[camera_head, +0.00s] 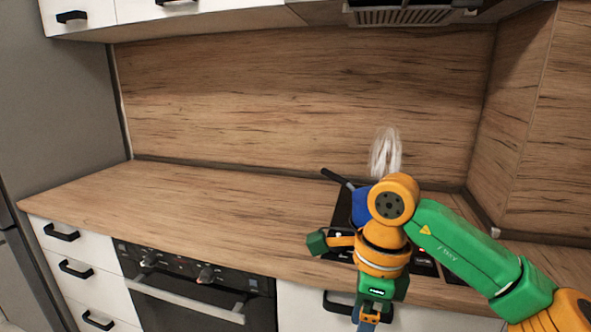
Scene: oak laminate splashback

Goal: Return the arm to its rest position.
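My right arm comes in from the right, and its wrist bends down in front of the hob. My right gripper (368,318) points down in front of the white cabinet front at the bottom of the view. Its fingertips are small and partly cut off by the lower edge, so I cannot tell whether it is open or shut. My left arm and gripper are not in view.
A blue pan (361,207) with a dark handle (338,178) is on the black hob (343,215), partly hidden by my arm. The wooden worktop (210,215) left of the hob is clear. A range hood (405,15) hangs above.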

